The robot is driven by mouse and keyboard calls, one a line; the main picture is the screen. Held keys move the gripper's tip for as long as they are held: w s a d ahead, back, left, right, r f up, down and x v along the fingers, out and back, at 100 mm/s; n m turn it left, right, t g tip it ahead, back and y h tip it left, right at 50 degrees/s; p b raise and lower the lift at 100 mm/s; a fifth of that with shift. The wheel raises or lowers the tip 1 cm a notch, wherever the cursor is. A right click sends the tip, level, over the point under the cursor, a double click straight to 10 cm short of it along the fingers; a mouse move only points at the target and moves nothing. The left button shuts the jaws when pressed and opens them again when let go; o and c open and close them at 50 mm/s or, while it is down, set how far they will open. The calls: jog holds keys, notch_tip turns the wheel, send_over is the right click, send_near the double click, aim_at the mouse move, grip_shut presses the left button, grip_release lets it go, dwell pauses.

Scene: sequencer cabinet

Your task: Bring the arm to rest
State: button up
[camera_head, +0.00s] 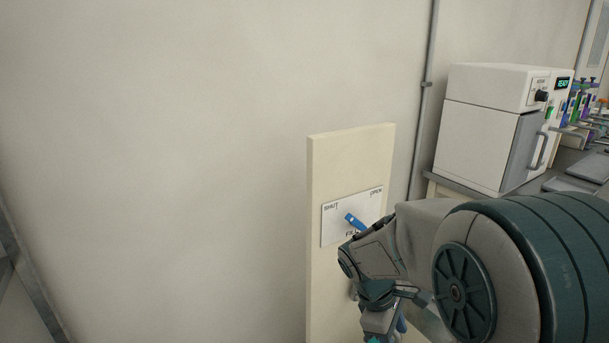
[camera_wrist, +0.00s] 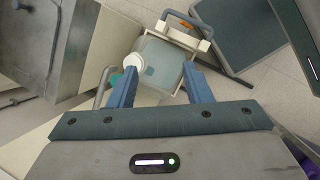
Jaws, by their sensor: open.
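My gripper (camera_wrist: 159,68) is open in the wrist view, its two blue fingers apart with nothing held between them. In the head view my arm reaches in from the lower right, bent, with the gripper (camera_head: 388,325) low at the bottom edge, partly cut off. It hangs in front of a cream panel (camera_head: 330,285). A blue lever (camera_head: 355,221) sits on the panel's white plate (camera_head: 334,229), marked SHUT and OPEN. The lever's upper end tilts toward SHUT; my arm hides its lower end. The gripper is below the lever and apart from it.
A white cabinet (camera_head: 478,128) with a grey door stands on a bench at the right. In the wrist view, a translucent container (camera_wrist: 158,62) with a white cap (camera_wrist: 134,61) lies beyond the fingers, near a dark flat surface (camera_wrist: 235,30). The wall area at left is clear.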

jog(key=s+a+r+m+t+y+p, duration=0.3)
jog(key=s+r+m+y+p, duration=0.1)
jog(key=s+r+m, duration=0.7)
jog(key=shift+r+m+t+y+p, duration=0.3)
jog(key=shift+r+m+p, duration=0.1)
jog(key=shift+r+p, duration=0.6)
jog(key=shift+r, duration=0.1)
